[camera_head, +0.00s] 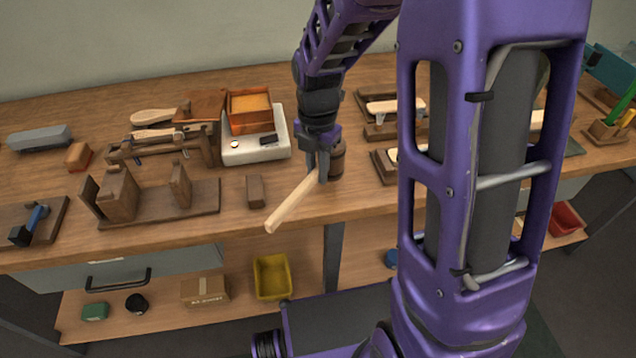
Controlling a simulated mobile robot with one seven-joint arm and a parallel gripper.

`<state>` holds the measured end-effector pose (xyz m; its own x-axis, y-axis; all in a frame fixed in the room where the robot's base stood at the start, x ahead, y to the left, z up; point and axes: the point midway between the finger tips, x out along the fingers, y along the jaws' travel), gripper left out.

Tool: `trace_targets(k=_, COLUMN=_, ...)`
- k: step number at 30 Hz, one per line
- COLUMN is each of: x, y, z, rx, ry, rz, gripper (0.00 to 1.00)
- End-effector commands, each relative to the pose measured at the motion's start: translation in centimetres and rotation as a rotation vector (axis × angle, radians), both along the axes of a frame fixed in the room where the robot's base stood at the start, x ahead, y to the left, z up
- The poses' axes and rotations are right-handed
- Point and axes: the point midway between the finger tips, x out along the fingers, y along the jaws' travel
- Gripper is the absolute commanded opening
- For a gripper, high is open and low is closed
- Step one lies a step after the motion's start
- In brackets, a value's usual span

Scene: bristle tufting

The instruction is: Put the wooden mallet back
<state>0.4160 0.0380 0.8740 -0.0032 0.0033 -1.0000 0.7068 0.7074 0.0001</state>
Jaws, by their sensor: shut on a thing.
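The wooden mallet (292,205) has a pale handle that points down and left toward the bench's front edge. A dark brown barrel-shaped piece (337,159), which looks like its head, is partly hidden behind my gripper (318,178). My gripper points down and is shut on the mallet's handle near the head. The mallet is over the front of the workbench; I cannot tell whether it touches the top. A wooden stand (205,199) with upright blocks is to the left. A wooden rack (207,151) holding tools is behind it.
A small brown block (255,191) lies just left of the mallet. A white scale (275,152) with an orange-filled wooden box (250,110) stands behind. Wooden trays (381,132) are to the right, partly hidden by my arm. A yellow bin (272,277) is on the lower shelf.

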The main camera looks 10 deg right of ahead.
Motion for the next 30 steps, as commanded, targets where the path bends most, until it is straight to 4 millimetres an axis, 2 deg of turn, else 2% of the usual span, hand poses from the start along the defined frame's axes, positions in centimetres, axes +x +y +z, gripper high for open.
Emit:
trace_targets(k=8, x=0.0, y=0.0, z=-3.5, rx=-0.001, ry=0.002, rz=-0.001, gripper=0.00)
trace_targets(k=19, x=0.0, y=0.0, z=-3.9, rx=0.000, ry=0.000, rz=0.000, gripper=0.00)
trace_targets(k=20, x=0.0, y=0.0, z=-4.0, rx=0.000, ry=0.000, rz=0.000, gripper=0.23)
trace_targets(k=24, x=0.0, y=0.0, z=-3.9, rx=0.000, ry=0.000, rz=0.000, gripper=0.48)
trace_targets(k=25, x=0.0, y=0.0, z=-3.9, rx=0.000, ry=0.000, rz=0.000, gripper=0.51)
trace_targets(k=30, x=0.0, y=0.0, z=-3.9, rx=0.000, ry=0.000, rz=0.000, gripper=0.51)
